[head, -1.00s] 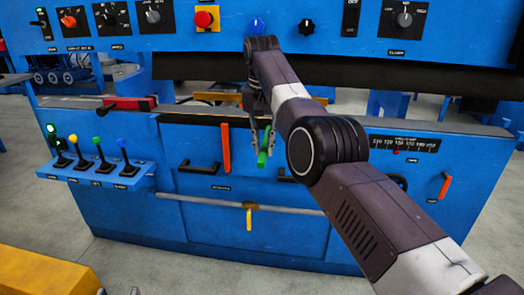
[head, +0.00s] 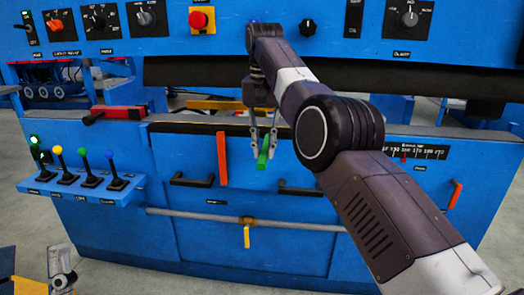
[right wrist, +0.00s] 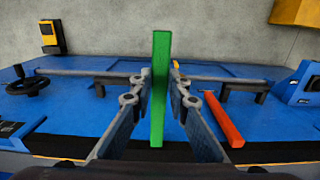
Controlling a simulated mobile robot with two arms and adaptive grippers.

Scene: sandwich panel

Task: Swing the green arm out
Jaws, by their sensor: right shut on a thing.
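The green arm (head: 263,152) is a short bright green bar at the front of the blue panel, right of an orange-red bar (head: 221,158). My right gripper (head: 264,140) reaches down to it from above, one finger on each side. In the right wrist view the green arm (right wrist: 160,90) runs lengthwise between the fingers, which are shut on it. Its joint to the panel cannot be made out. My left gripper (head: 62,278) shows only partly at the bottom left corner, far from the green arm; its jaws cannot be made out.
Black handles (head: 191,181) flank the green arm. A grey rail (head: 185,214) with a yellow lever (head: 247,233) runs below. A shelf of several coloured levers (head: 82,190) juts out at left. A dark ledge (head: 200,72) overhangs above. The floor in front is clear.

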